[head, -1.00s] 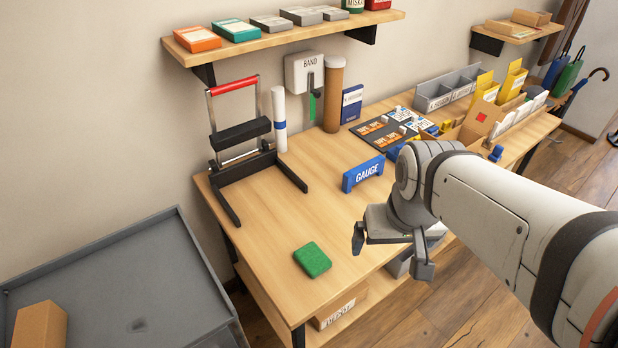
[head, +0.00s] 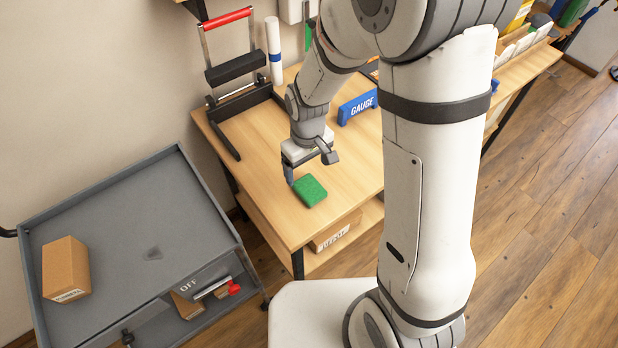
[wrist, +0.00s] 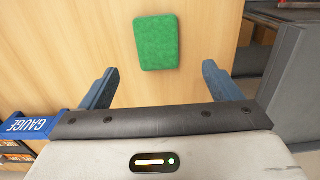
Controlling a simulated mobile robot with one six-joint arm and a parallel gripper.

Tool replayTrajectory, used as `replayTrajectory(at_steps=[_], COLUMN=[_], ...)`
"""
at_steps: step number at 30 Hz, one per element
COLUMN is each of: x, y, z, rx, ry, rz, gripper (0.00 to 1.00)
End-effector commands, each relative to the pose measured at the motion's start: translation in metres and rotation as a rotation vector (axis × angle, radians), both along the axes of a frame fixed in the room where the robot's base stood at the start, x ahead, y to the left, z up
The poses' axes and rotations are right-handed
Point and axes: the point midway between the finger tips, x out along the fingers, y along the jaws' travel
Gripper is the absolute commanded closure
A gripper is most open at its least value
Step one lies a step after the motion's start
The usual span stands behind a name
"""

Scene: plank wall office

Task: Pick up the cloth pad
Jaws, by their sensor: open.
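The cloth pad (head: 310,191) is a green, roughly square pad lying flat on the wooden table near its front left corner. It also shows in the wrist view (wrist: 157,43), ahead of my fingers and roughly centred between them. My gripper (head: 308,170) is just above and behind the pad in the head view, pointing down. In the wrist view my gripper (wrist: 160,86) has its two blue-grey fingers spread wide apart with nothing between them. I see no contact between the fingers and the pad.
A blue GAUGE block (head: 357,107) stands on the table (head: 262,190) behind my gripper. A black stand with a red handle (head: 227,18) is at the back left. A grey cart (head: 120,220) holding a cardboard box (head: 66,270) is left of the table. The tabletop around the pad is clear.

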Motion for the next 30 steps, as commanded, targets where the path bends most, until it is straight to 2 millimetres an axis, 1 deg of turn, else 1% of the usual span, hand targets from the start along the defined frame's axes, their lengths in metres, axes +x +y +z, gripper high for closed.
replayTrajectory(at_steps=[4,13,18,21,24,30], x=[0.0,-0.001,0.0,0.0,0.0,0.0], y=[0.003,-0.001,-0.005,-0.004,-0.004,-0.004], z=[-0.012,-0.042,-0.065,-0.075,-0.081,-0.082], rx=[-0.002,-0.003,-0.003,-0.002,-0.002,-0.001], ry=[0.006,0.008,0.008,0.006,0.005,0.003], rz=[0.011,0.009,0.01,0.01,0.01,0.009], gripper=[0.15,0.15,0.15,0.15,0.15,0.15])
